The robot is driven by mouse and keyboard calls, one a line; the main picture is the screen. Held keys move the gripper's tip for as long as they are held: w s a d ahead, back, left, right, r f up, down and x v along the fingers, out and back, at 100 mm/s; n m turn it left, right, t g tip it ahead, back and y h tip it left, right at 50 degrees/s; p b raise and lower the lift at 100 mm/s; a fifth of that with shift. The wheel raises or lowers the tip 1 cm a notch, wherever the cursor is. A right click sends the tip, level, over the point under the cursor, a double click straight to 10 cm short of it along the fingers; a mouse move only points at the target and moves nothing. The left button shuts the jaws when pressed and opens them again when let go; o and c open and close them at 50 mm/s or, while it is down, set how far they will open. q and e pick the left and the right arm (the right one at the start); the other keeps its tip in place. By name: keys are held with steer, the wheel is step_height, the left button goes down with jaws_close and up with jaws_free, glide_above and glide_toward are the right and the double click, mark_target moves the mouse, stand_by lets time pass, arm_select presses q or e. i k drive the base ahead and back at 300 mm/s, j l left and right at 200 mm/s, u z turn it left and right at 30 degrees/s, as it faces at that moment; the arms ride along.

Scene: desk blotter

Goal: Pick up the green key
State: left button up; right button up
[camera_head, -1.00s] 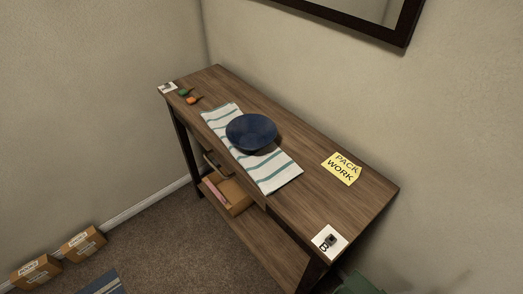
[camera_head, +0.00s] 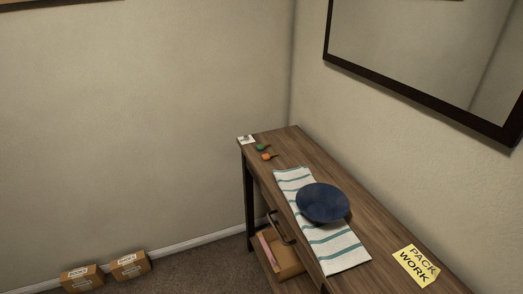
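The green key (camera_head: 262,147) lies near the far left end of the wooden console table (camera_head: 312,155), just behind an orange key (camera_head: 267,156). It is small and dark green at this distance. A white card (camera_head: 246,140) with a small dark item on it lies at the corner beside the keys. Neither of my grippers shows in this view.
A blue bowl (camera_head: 322,202) sits on a striped cloth (camera_head: 338,249) along the tabletop. A yellow PACK WORK note (camera_head: 416,266) lies nearer. An open box (camera_head: 288,262) is on the lower shelf. Two cardboard boxes (camera_head: 82,278) (camera_head: 130,265) stand by the left wall. A mirror (camera_head: 420,60) hangs above.

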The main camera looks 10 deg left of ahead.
mark_target(260, 147)
steer(key=i+j+u, duration=0.5)
steer(key=i, duration=0.3)
steer(key=i+j+u, duration=0.1)
steer(key=i+u, duration=0.15)
steer(key=i, duration=0.15)
